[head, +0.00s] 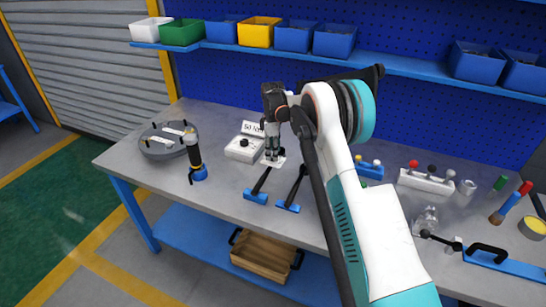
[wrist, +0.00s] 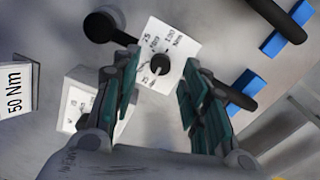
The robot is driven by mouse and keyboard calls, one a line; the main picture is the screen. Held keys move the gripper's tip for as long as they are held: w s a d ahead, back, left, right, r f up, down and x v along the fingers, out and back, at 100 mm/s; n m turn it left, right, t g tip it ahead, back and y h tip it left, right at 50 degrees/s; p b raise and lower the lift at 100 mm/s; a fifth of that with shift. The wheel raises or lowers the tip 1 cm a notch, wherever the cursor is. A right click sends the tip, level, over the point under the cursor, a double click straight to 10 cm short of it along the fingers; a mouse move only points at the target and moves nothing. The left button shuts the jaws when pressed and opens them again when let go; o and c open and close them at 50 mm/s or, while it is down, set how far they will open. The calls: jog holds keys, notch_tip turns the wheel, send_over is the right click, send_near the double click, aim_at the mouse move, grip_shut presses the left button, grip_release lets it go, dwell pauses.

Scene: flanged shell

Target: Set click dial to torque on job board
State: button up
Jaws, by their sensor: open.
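A white dial plate (wrist: 178,45) with a dark round knob (wrist: 160,63) lies below my gripper in the wrist view. Its printed marks include 25 and 100 Nm; I cannot tell where the knob points. In the head view the plate (head: 279,161) is mostly behind the fingers. The job board, a small white sign (wrist: 15,88), reads 50 Nm; it also stands at the back in the head view (head: 253,128). My gripper (head: 272,157) is open above the plate, its fingers (wrist: 161,76) on both sides of the knob in the wrist view. Contact is not visible.
A white box (head: 243,149) with a black knob stands left of my gripper. Black handles on blue bases (head: 256,196) lie in front. A dark driver (head: 194,155) and a grey round flanged part (head: 168,140) are further left. Several items stand to the right.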

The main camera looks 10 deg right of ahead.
jog(key=shift+f, duration=1.15)
grip_shut()
jog(key=shift+m, duration=0.3)
jog(key=m, duration=0.5)
jog(key=shift+b, duration=0.35)
jog(key=m, duration=0.6)
